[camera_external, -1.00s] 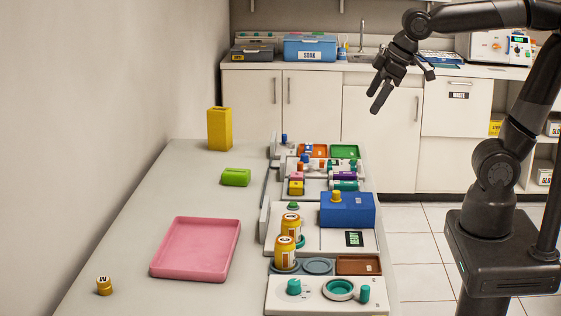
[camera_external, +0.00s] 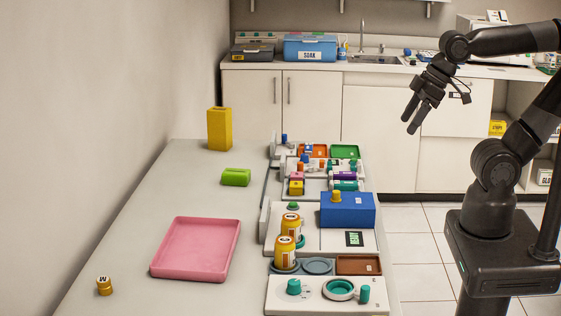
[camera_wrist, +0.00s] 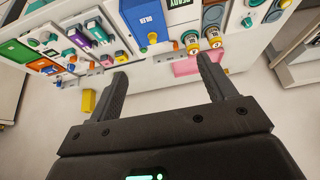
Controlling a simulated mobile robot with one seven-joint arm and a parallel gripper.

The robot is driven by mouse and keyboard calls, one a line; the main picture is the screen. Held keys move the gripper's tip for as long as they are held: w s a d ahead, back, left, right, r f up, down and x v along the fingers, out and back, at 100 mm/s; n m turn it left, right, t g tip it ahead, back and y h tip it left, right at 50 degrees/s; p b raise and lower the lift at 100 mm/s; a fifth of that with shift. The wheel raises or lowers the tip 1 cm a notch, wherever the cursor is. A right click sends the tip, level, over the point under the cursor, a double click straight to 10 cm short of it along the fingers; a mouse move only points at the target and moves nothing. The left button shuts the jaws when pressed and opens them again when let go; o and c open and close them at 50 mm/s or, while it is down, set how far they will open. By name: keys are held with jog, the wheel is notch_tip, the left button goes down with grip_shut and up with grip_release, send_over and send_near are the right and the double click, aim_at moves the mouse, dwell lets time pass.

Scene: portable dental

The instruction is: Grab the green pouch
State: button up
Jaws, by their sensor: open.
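The green pouch (camera_external: 236,177) lies on the pale table, left of the row of trays and boxes, in the external view. It is a small, bright green, rounded block. I cannot make it out surely in the wrist view. My gripper (camera_external: 410,126) is open and empty, high in the air to the right of the table and well apart from the pouch. In the wrist view my gripper (camera_wrist: 160,68) shows its two fingers spread, with nothing between them.
A yellow box (camera_external: 219,130) stands behind the pouch and a pink tray (camera_external: 196,249) lies in front. A blue box (camera_external: 349,211), amber bottles (camera_external: 285,253) and several small trays line the table's right side. The table around the pouch is clear.

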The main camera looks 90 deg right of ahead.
jog(key=m+g, duration=0.1)
send_over(237, 171)
jog(key=s, duration=0.2)
jog(key=f, duration=2.3)
jog(key=shift+a, duration=0.25)
jog(key=shift+h, duration=0.3)
jog(key=shift+x, duration=3.1)
jog(key=shift+d, duration=0.15)
jog(key=shift+c, duration=0.6)
